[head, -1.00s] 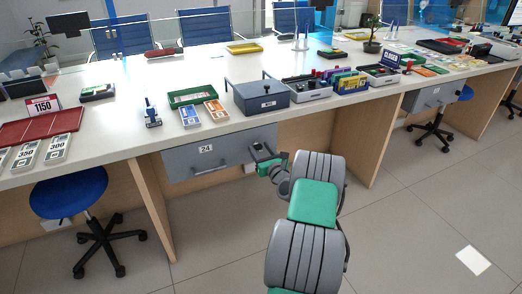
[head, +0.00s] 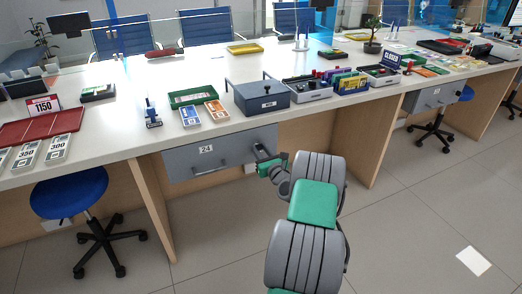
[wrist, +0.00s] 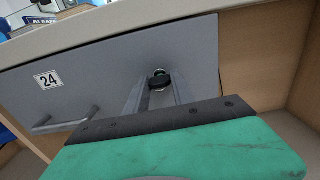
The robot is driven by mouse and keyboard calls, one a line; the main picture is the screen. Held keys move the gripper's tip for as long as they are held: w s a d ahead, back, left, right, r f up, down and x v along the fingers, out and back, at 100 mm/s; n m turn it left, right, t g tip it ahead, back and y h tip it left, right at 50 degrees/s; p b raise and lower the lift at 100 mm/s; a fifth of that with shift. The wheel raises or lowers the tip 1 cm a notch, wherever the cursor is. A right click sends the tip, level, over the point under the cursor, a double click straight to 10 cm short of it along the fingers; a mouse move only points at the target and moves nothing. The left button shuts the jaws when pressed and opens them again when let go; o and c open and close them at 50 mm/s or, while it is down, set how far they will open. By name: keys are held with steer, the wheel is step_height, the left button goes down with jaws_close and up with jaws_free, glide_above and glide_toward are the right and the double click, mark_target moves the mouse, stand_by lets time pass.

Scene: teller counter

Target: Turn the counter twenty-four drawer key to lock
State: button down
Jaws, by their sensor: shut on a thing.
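The grey drawer (head: 222,152) under the counter carries a white label "24" and a bar handle (wrist: 68,122) at its lower left. In the wrist view, a dark key (wrist: 159,81) sits in a round lock near the drawer's upper right. My gripper (wrist: 157,88) is shut on the key, with one finger on each side of its dark head. In the head view, my gripper (head: 262,153) is at the right end of the drawer front, and the key is hidden there. The drawer looks closed.
The white countertop (head: 160,81) overhangs the drawer and holds a grey box (head: 261,97), a green tray (head: 195,96) and card stacks. A wooden side panel (head: 154,205) stands left of the drawer. A blue stool (head: 68,193) is further left.

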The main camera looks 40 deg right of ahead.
steer(key=shift+n+b, duration=4.25)
steer(key=shift+n, duration=4.65)
steer(key=c, duration=1.1)
jaws_free()
steer(key=shift+s, duration=0.1)
